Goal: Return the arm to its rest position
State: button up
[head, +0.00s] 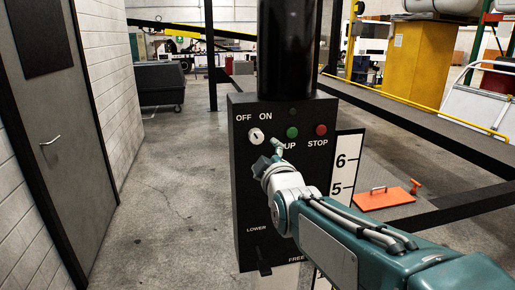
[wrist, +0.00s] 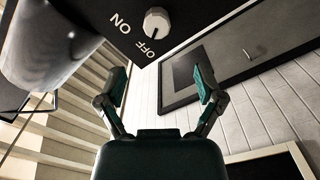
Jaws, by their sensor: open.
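My arm reaches from the lower right of the head view toward a black control box. My gripper (head: 270,155) is in front of the box, just below and right of the white knob (head: 256,136). In the wrist view my gripper (wrist: 160,83) has its two fingers spread wide with nothing between them. The knob (wrist: 157,20) is beyond the fingertips, apart from them, near the OFF and ON labels. Its dark mark appears to face the OFF label.
The control box (head: 245,200) carries a green button (head: 292,132), a red button (head: 321,129) and a low lever (head: 262,258). A black post (head: 286,50) rises above it. A grey door (head: 45,120) is at left. An orange plate (head: 384,198) is at right. Open floor (head: 165,190) is at left.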

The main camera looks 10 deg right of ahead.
jog(key=shift+s, duration=0.95)
jog(key=s+f+m+g, duration=0.5)
jog(key=s+f, duration=0.3)
jog(key=s, duration=0.4)
jog(key=s+f+m+g, duration=0.6)
jog(key=s+f+g, duration=0.1)
jog(key=s, duration=0.4)
jog(key=shift+s+d+f, duration=0.2)
jog(key=shift+s+f, duration=0.2)
jog(key=shift+f, duration=0.5)
